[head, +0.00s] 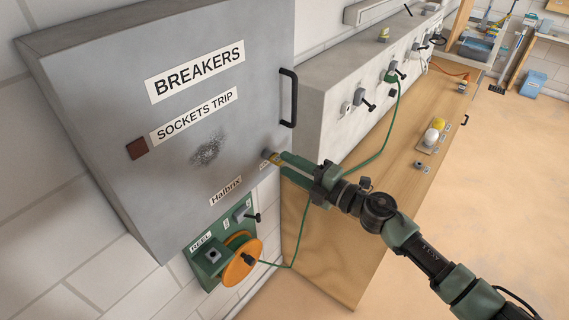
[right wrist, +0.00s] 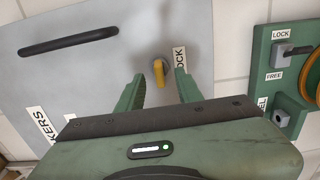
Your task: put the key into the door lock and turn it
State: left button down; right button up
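A brass-yellow key (right wrist: 158,75) stands at the round grey door lock (right wrist: 157,62) on the grey breaker cabinet door (head: 185,110); its far end meets the lock face, and how deep it sits cannot be told. The LOCK label (right wrist: 179,59) is beside it. My right gripper (head: 275,160) is at the door's lower right part, in front of the lock. In the right wrist view its two green fingers (right wrist: 159,85) are apart, one on each side of the key, with gaps visible. My left gripper is not in view.
The door has a black bar handle (head: 288,98) above the lock. Below the cabinet is a green panel with an orange cable reel (head: 242,262). Its green cable (head: 381,140) runs behind my right arm to a grey socket box (head: 350,70). A wooden bench (head: 330,250) stands to the right.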

jog(key=b+v, duration=0.1)
jog(key=v, duration=0.4)
jog(key=shift+s+d, duration=0.2)
jog(key=shift+d, duration=0.05)
dwell(0.4)
